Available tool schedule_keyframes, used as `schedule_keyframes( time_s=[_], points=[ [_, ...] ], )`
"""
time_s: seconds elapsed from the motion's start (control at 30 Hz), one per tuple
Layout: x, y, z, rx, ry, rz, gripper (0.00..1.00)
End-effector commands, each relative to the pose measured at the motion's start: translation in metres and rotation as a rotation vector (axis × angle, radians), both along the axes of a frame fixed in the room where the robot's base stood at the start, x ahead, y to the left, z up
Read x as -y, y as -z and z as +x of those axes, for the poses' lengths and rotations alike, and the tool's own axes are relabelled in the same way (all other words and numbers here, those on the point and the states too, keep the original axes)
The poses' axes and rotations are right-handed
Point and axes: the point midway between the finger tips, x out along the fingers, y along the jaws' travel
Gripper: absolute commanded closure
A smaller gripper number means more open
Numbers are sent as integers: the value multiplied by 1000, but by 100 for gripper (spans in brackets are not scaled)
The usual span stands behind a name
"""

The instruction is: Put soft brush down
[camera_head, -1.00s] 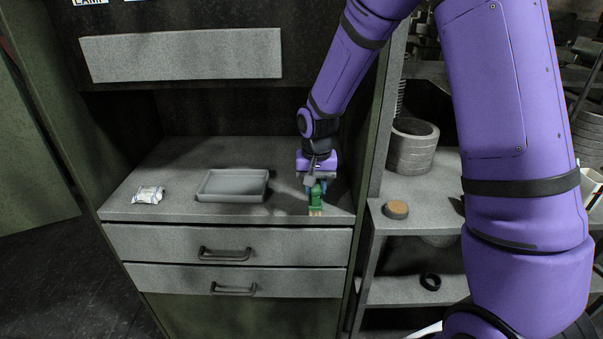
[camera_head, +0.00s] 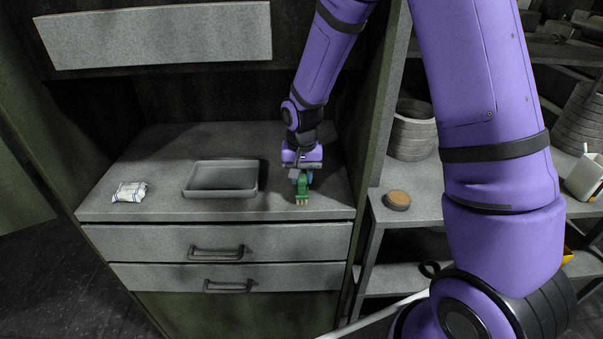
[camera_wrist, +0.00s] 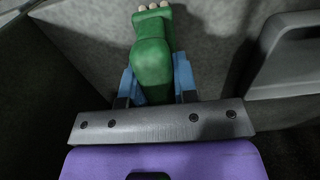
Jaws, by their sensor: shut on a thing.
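The soft brush has a green handle (camera_head: 302,187) with pale bristle tufts at its end, and it is at the right part of the grey worktop, near the front edge. In the wrist view the green brush (camera_wrist: 153,60) points away from the gripper, its pale tufts at the top of the picture. My gripper (camera_head: 301,176) is shut on the brush, with a blue finger on each side of the handle (camera_wrist: 158,82). The brush is at or just above the worktop; I cannot tell whether it touches. The part of the handle nearest the palm is hidden.
A shallow grey tray (camera_head: 190,192) lies left of the gripper on the worktop (camera_head: 150,160). A white wrapped packet (camera_head: 130,192) lies at the far left. A side panel stands close on the right, with a shelf beyond holding a round tan-topped piece (camera_head: 398,199).

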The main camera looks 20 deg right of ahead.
Motion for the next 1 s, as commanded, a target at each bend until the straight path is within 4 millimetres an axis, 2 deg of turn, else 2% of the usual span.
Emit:
schedule_keyframes(
  time_s=[0.07, 0.1, 0.2, 0.57, 0.67, 1.0],
  points=[
    [0, 0, 0, 0, 0, 0, 95],
    [0, 0, 0, 0, 0, 0, 66],
    [0, 0, 0, 0, 0, 0, 47],
    [0, 4, 0, -1, -1, -1, 47],
    [0, -8, 1, 2, 0, 0, 47],
    [3, -68, -6, 2, 1, 0, 47]
  ],
)
